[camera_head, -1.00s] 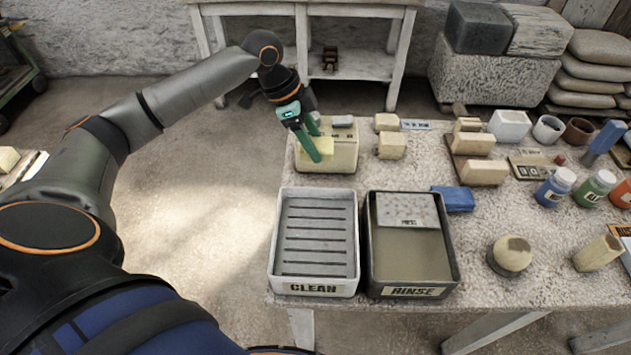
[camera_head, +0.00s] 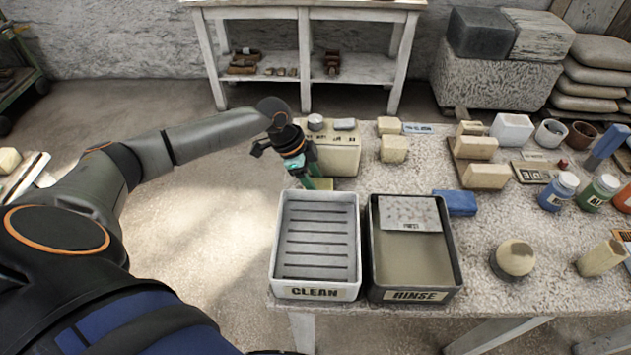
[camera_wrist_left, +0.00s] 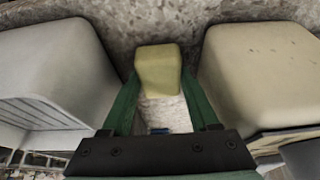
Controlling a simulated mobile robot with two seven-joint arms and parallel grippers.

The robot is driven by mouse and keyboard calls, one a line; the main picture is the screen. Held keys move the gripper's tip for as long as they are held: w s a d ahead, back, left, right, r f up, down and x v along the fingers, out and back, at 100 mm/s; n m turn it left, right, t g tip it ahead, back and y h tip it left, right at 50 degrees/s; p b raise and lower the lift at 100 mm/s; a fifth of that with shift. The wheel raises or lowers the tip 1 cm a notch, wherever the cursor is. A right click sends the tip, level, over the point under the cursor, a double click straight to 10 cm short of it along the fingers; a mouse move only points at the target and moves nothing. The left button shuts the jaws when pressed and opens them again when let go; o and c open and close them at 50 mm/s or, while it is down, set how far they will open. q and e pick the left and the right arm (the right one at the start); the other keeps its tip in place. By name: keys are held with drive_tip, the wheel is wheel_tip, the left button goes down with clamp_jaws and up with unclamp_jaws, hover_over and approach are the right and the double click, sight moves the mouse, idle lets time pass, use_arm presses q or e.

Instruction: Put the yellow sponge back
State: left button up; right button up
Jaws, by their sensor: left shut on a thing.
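The yellow sponge (camera_head: 324,184) shows as a small yellow patch just behind the CLEAN tray (camera_head: 272,236) in the head view. In the left wrist view the sponge (camera_wrist_left: 158,70) sits between the two green fingers. My left gripper (camera_head: 312,183) is shut on it, in the narrow gap between the cream box (camera_head: 338,160) and the CLEAN tray. The fingers and the tray's back rim hide part of the sponge in the head view. I cannot tell whether the sponge touches the table. My right gripper is not in view.
In the left wrist view, the pale tray (camera_wrist_left: 50,75) is close on the left and the cream box (camera_wrist_left: 260,75) close on the right. The RINSE tray (camera_head: 455,270) stands beside the CLEAN tray. A blue block (camera_head: 455,203) lies to its right.

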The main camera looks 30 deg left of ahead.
use_arm(q)
drive_tip(key=shift+f, duration=0.1)
drive_tip(key=o, duration=0.9)
drive_tip(key=v, duration=1.2)
drive_tip(key=shift+d, duration=0.1)
